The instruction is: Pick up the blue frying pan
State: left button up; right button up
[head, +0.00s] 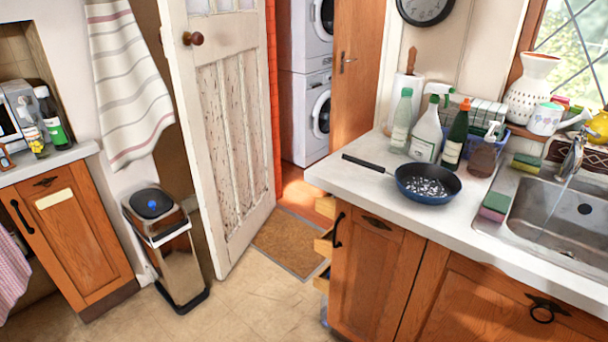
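The blue frying pan (428,196) sits on the white countertop (375,200) to the left of the sink. It has a dark blue outer wall and a dark inside with bright speckled reflections or contents; I cannot tell which. Its thin black handle (364,163) points left and slightly back, toward the counter's left end. Neither of my grippers shows in the head view, and nothing is touching the pan from above.
Several bottles, including a white spray bottle (427,132) and an amber one (483,153), stand close behind the pan. A sponge (494,205) lies right of it by the sink (560,215). Open drawers (324,244) jut from the counter's left end. The floor (240,305) in front is clear.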

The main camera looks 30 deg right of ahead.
aim_at(424, 184)
jog(key=u, duration=0.5)
jog(key=i, duration=3.1)
jog(key=z, duration=3.4)
